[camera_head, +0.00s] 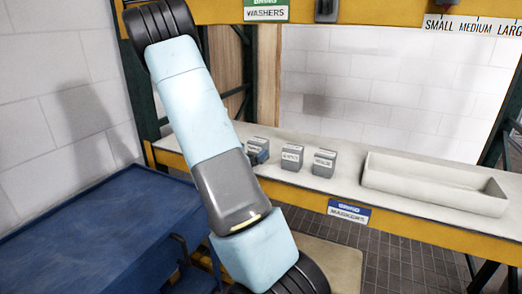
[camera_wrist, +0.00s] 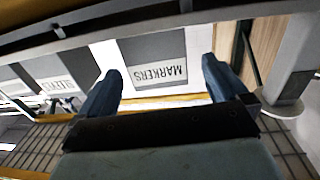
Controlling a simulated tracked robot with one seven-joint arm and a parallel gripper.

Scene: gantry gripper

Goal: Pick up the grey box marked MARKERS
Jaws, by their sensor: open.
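The grey box marked MARKERS (camera_wrist: 152,48) shows upside down in the wrist view, with its white label facing my gripper. In the head view it appears to be the leftmost grey box (camera_head: 260,142) on the shelf, partly hidden by my gripper. My gripper (camera_wrist: 160,72) is open, with one blue finger on each side of the box's image. No contact with the box is visible. In the head view my gripper (camera_head: 258,156) is small and close in front of that box.
Two more grey labelled boxes, a middle one (camera_head: 292,158) and a right one (camera_head: 324,163), stand to its right on the pale shelf (camera_head: 345,190). A long open tray (camera_head: 435,190) lies farther right. A blue table (camera_head: 90,225) is at left, and a yellow beam runs overhead.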

